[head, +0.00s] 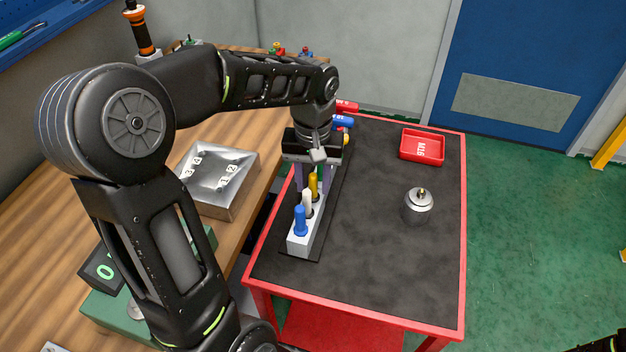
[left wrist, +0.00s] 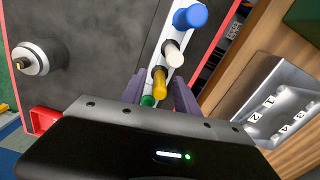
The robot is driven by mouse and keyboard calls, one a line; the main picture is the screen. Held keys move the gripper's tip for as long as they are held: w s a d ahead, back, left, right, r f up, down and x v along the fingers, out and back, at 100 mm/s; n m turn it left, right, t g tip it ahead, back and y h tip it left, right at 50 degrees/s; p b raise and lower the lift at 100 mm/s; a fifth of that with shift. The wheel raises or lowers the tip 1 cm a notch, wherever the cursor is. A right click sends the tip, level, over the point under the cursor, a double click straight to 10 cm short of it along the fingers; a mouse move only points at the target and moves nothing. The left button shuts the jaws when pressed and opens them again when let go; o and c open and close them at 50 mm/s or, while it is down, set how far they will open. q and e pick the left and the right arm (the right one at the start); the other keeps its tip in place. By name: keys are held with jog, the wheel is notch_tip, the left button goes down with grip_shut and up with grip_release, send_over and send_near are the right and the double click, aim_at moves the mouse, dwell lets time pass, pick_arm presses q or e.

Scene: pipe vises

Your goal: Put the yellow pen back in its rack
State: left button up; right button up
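The yellow pen (head: 313,184) stands upright in a row with a blue pen (head: 300,220), a white pen (head: 307,202) and a green pen (head: 319,170) at the pale rack (head: 299,245). The yellow pen also shows in the left wrist view (left wrist: 160,80), between the white and green ones. Its lower end is hidden, so I cannot tell how deep it sits. My left gripper (head: 312,178) points down over the row. Its purple fingers are apart, one on each side of the row near the yellow and green pens, with gaps visible.
The rack stands on a dark mat at the left of the red cart (head: 380,230). A red M16 tray (head: 422,147) and a metal cylinder (head: 418,206) stand to the right. A metal numbered box (head: 215,180) is on the wooden bench. The cart's front middle is clear.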

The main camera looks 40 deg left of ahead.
pick_arm(q)
jog(key=shift+o, duration=0.3)
jog(key=shift+r, duration=0.1)
notch_tip(320, 180, up, 8)
jog(key=shift+f, duration=0.15)
jog(key=shift+f, duration=0.1)
dwell(0.9)
